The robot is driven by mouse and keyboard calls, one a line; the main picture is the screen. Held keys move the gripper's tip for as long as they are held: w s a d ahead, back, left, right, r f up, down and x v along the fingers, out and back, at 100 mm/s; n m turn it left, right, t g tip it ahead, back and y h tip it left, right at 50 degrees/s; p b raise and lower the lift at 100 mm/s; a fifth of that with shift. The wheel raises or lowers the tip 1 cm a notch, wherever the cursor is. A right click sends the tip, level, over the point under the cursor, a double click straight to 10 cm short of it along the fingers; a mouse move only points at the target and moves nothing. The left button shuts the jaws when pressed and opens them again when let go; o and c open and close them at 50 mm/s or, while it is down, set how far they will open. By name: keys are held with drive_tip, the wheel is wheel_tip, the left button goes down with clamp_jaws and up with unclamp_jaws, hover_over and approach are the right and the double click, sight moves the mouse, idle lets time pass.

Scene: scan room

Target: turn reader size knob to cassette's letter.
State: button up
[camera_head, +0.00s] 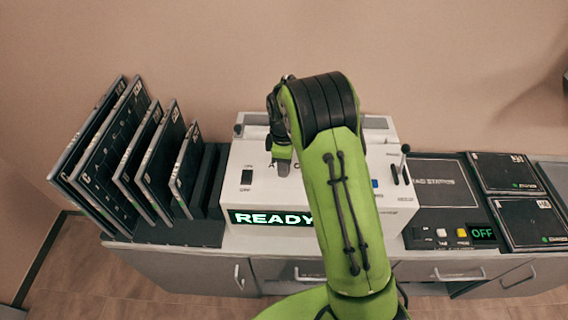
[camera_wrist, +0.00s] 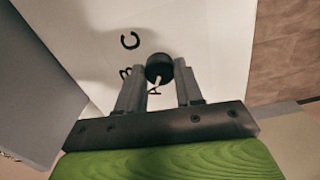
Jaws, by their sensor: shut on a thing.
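The white reader (camera_head: 245,160) stands on the counter with a green READY display (camera_head: 268,218). My gripper (camera_head: 283,163) points down at its top face, and my arm covers much of the reader. In the wrist view the black round size knob (camera_wrist: 159,66) sits between my fingertips, which are shut on it. A pale mark shows just below the knob; which letter the knob points to is unclear.
Several dark cassettes stand in a rack (camera_head: 205,232) at the left, some lettered C. At the right, two cassettes (camera_head: 505,172) lie flat beside a dark tag station (camera_head: 440,183) with buttons and an OFF display (camera_head: 483,233). A small lever (camera_head: 404,160) rises from the reader's right side.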

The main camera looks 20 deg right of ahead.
drive_tip(key=shift+n, duration=0.4)
drive_tip(key=o, duration=1)
drive_tip(key=shift+o, duration=0.2)
drive_tip(key=shift+r, duration=0.1)
wheel_tip(320, 180, up, 16)
drive_tip(key=p, duration=0.1)
drive_tip(key=shift+p, duration=0.4)
drive_tip(key=shift+f, duration=0.2)
